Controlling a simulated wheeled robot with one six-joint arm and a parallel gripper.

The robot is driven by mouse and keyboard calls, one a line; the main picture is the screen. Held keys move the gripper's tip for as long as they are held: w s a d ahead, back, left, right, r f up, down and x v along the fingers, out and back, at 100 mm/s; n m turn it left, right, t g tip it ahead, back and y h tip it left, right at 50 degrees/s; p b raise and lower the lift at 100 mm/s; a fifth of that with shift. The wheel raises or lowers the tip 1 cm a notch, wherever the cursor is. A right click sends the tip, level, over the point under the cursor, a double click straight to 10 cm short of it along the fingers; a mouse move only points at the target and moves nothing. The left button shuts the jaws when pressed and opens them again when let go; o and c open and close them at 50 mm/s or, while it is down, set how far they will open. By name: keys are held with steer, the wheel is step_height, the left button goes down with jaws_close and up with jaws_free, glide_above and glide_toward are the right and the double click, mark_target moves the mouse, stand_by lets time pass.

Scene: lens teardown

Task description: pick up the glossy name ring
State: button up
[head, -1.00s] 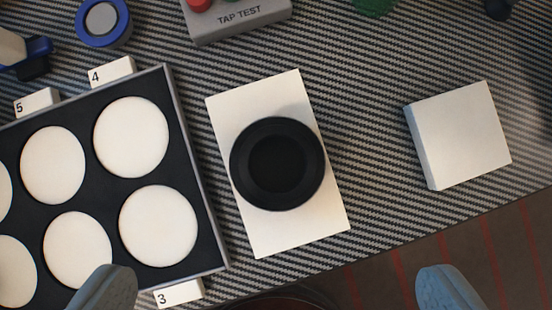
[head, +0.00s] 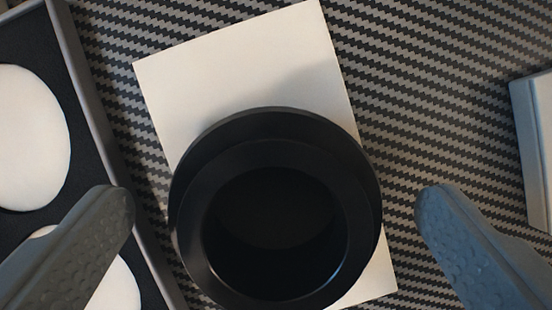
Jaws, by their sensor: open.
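A glossy black ring-shaped part (head: 275,160), which looks like the name ring, sits on a white rectangular card (head: 240,68). Its centre is a dark round hollow, and I cannot tell whether it is one piece or a stack. My gripper (head: 275,205) is open, with one grey finger to the left of the black ring and one to the right. Neither finger appears to touch it. The card's lower part is partly hidden by the ring.
A black tray (head: 95,110) with grey edges and white round pads lies close on the left. The patterned mat (head: 430,90) is bare between the card and the block.

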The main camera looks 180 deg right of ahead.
mark_target(275, 174)
steer(key=shift+x, duration=1.55)
steer(key=shift+r, duration=0.1)
steer(key=c, duration=1.1)
step_height(275, 174, up, 10)
